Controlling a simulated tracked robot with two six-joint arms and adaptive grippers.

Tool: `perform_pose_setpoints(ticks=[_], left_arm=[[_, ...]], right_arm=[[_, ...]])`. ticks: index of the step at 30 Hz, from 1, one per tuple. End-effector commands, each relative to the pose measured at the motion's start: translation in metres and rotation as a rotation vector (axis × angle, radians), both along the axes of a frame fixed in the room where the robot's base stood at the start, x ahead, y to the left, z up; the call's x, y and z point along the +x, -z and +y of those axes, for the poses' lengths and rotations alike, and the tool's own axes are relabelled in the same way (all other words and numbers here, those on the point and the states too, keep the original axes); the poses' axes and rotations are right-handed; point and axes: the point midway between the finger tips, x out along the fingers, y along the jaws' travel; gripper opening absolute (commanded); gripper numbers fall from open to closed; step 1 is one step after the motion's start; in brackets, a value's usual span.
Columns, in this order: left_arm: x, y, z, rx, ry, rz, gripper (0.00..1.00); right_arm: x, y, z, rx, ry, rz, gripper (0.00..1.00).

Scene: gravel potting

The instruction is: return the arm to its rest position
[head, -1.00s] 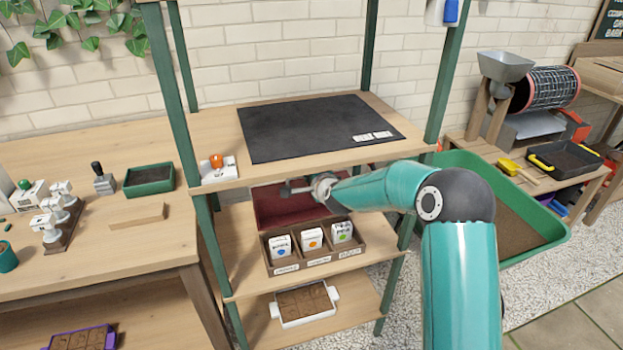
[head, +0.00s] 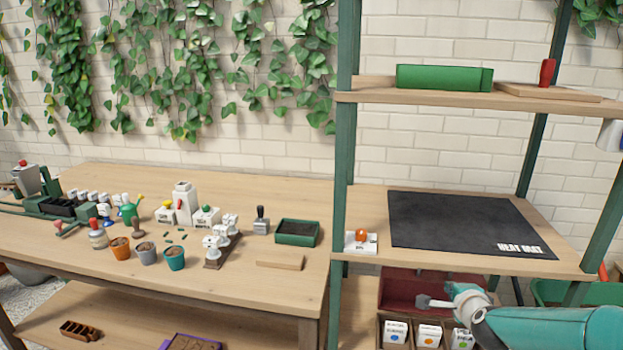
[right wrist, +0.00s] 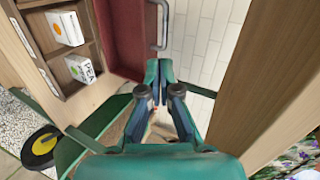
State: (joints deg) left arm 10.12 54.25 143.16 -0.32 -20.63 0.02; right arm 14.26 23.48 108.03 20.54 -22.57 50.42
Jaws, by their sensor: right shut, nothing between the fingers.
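My right gripper (head: 452,300) is in front of the dark red bin (head: 400,287) on the shelf below the mat, just above the seed packets. In the right wrist view its fingers (right wrist: 157,78) are together with nothing between them. There the red bin (right wrist: 120,35) and a grey bar handle (right wrist: 161,30) lie beyond the fingertips. My right arm reaches in from the lower right of the head view. My left gripper is not in view.
White seed packets (head: 429,335) stand in a wooden box under the gripper. A green shelf post (head: 342,160) and the shelf with the black heat mat (head: 465,222) are close by. The bench (head: 120,180) at left holds pots (head: 120,249) and tools.

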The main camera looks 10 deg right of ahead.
Motion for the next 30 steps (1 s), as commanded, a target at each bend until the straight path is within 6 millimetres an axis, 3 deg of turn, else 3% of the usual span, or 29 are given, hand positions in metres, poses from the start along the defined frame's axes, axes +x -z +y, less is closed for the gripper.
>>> perform_pose_setpoints(ticks=[5, 8, 12, 15, 18, 22, 25, 30], left_arm=[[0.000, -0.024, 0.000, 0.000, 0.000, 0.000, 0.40], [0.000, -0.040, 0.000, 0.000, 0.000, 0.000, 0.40], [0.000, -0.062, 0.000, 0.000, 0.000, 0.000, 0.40], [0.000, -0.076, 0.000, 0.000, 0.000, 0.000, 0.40], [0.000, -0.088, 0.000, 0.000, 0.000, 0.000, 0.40], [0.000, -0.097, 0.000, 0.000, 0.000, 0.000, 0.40], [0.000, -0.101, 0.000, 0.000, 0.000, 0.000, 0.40], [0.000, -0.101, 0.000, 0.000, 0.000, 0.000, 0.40]], right_arm=[[-0.024, 0.063, 0.052, -0.105, -0.198, 0.197, 0.00], [-0.058, 0.112, 0.095, -0.192, -0.390, 0.347, 0.00], [-0.127, 0.170, 0.156, -0.299, -0.709, 0.531, 0.00], [-0.187, 0.197, 0.194, -0.354, -0.949, 0.629, 0.00], [-0.243, 0.212, 0.223, -0.389, -1.168, 0.691, 0.00], [-0.299, 0.218, 0.247, -0.413, -1.384, 0.726, 0.00], [-0.323, 0.219, 0.258, -0.420, -1.478, 0.734, 0.00], [-0.335, 0.221, 0.262, -0.423, -1.526, 0.735, 0.00]])
